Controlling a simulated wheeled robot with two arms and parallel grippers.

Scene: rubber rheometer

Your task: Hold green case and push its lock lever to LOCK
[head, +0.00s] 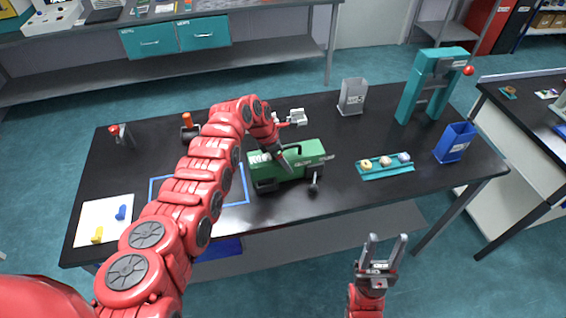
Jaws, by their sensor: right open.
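The green case (305,155) sits on the black table (335,205), just right of a blue tape outline, with its long side towards me. A small grey lever with a dark knob (315,186) sticks out at its front right. The lettering is too small to read. My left gripper (283,164) reaches down onto the top of the case. Its fingertips are at the handle area, but I cannot tell whether they grip it. My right gripper (383,245) is open and empty, in front of the table edge and apart from the case.
A teal tray (372,174) with several small round pieces lies right of the case. A grey bin (352,96), a blue bin (454,142) and a teal press frame (410,100) stand farther right. A white board (88,218) lies at left. The table's front right is clear.

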